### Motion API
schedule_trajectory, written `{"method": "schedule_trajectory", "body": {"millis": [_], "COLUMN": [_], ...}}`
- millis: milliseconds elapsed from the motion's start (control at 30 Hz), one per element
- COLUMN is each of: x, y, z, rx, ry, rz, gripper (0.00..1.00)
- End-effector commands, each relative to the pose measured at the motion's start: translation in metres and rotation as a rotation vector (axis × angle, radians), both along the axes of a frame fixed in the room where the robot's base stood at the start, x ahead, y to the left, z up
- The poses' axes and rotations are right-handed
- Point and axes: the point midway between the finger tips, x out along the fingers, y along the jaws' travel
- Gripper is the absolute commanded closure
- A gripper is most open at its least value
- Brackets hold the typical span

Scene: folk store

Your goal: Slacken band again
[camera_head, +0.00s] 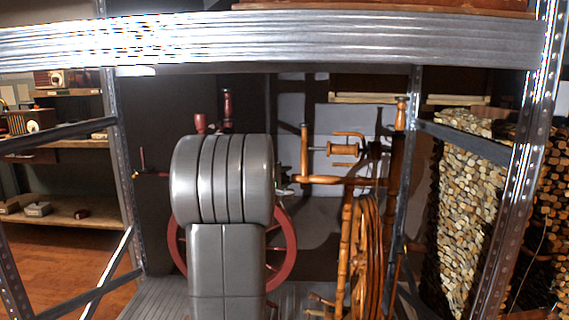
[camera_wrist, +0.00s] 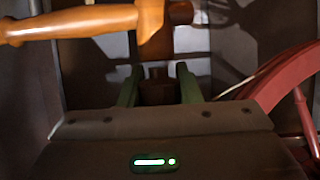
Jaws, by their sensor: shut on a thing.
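My gripper (camera_wrist: 157,72) shows two green fingers in the wrist view, closed around a small dark brown wooden piece (camera_wrist: 158,90), which looks like a knob. The fingers and the body hide most of it. A turned orange-brown wooden part (camera_wrist: 75,22) crosses just above the fingers. In the head view, my grey arm hides the gripper and the middle of a red spinning wheel (camera_head: 284,262). A light-wood spinning wheel (camera_head: 366,255) stands to its right, with a bobbin (camera_head: 345,149) above. I cannot make out the band or its tension.
The wheels stand in a metal rack with a thick front beam (camera_head: 270,42) above and posts at both sides. The red wheel rim (camera_wrist: 285,78) is close at the right in the wrist view. Stacked logs (camera_head: 470,210) are at the right and shelves (camera_head: 60,215) at the left.

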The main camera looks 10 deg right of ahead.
Motion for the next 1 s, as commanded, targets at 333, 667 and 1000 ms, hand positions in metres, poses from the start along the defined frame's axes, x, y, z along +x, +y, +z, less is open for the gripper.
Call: {"method": "schedule_trajectory", "body": {"millis": [333, 667, 1000], "x": [-0.0005, -0.0016, -0.0033], "y": [0.0006, 0.0014, 0.0012], "z": [0.0043, 0.0018, -0.0004], "rx": [0.073, 0.133, 0.19], "ry": [0.189, 0.347, 0.499], "rz": [0.0, 0.0, -0.002], "gripper": [0.92, 0.92, 0.92]}}
